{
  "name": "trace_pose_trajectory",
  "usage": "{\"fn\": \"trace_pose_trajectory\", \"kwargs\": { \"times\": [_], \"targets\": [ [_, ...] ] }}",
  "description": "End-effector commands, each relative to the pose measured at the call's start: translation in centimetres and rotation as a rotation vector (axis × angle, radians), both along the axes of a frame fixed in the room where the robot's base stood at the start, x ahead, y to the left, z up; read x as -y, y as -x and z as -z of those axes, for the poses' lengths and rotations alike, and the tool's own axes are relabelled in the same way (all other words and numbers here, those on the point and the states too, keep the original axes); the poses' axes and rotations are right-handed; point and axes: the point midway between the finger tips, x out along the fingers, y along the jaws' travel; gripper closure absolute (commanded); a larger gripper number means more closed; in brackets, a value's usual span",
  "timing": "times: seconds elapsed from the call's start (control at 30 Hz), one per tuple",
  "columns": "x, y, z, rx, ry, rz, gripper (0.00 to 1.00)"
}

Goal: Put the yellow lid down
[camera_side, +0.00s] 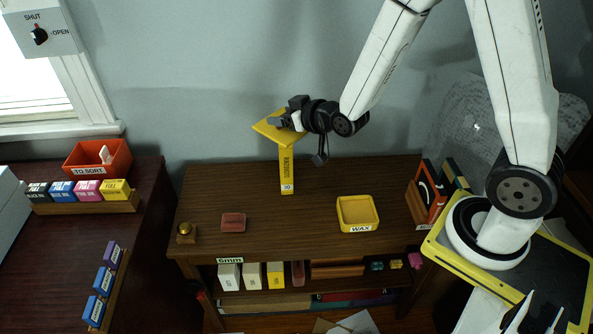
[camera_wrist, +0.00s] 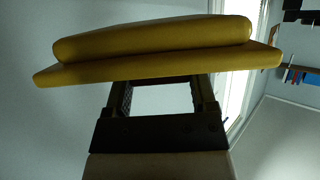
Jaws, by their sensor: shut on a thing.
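The yellow lid (camera_side: 270,127) is in my gripper (camera_side: 290,121), held in the air above the back of the brown desk. It looks slightly tilted. In the wrist view the lid (camera_wrist: 155,52) is seen edge-on as two stacked yellow layers across the ends of my gripper's fingers (camera_wrist: 160,90). My gripper is shut on it, though the exact contact is dark. A yellow open box labelled WAX (camera_side: 357,228) stands on the desk, to the right of and below the lid.
A tall yellow upright piece (camera_side: 287,172) with lettering stands just below the lid. A red block (camera_side: 233,222) and a small brass object (camera_side: 186,233) are on the desk's left. Books (camera_side: 432,190) stand at the right. The desktop (camera_side: 300,230) is bare between red block and box.

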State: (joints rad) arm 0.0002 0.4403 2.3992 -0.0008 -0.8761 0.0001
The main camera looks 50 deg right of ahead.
Motion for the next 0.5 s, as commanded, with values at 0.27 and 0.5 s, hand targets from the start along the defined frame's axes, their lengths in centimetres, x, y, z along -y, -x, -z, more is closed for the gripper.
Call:
{"fn": "trace_pose_trajectory", "kwargs": {
  "times": [0.27,0.5],
  "targets": [
    [0.0,2.0,-0.9,0.001,0.000,0.000,0.85],
    [0.0,2.1,-1.0,0.000,0.000,0.000,0.85]
  ]
}}
